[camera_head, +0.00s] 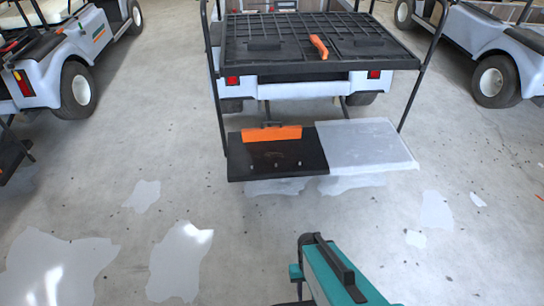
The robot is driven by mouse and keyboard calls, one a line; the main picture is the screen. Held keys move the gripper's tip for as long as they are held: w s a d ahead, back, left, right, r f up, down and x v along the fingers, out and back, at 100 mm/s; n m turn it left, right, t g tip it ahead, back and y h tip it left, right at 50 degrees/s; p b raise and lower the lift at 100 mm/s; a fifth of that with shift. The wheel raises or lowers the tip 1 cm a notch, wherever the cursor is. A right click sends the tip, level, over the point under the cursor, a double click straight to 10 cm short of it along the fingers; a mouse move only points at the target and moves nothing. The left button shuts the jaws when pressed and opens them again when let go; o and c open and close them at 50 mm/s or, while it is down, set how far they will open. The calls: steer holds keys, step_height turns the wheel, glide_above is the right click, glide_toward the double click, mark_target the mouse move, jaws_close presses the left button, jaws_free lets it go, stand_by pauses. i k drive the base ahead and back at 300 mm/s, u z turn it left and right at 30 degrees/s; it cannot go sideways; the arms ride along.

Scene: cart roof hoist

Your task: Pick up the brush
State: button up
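Two orange items show, and I cannot tell for sure which is the brush. A small, narrow orange item (319,46) lies on the black slatted rear deck of the middle cart, like a short handle or brush. A wider orange block (271,134) with a dark part above it sits at the back of the black half of the low rear step. No bristles can be made out on either. A teal and black part of my own body shows at the bottom, well short of the cart. My gripper's fingers are not visible.
The black deck (255,32) is framed by upright black bars. Below it, the low step has a black half (250,160) and a pale grey half (365,148). White carts stand left (70,65) and right (490,45). The concrete floor between is open, with pale patches.

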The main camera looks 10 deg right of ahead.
mark_target(315, 42)
steer(key=u, duration=0.25)
steer(key=i, duration=0.95)
steer(key=u, duration=0.5)
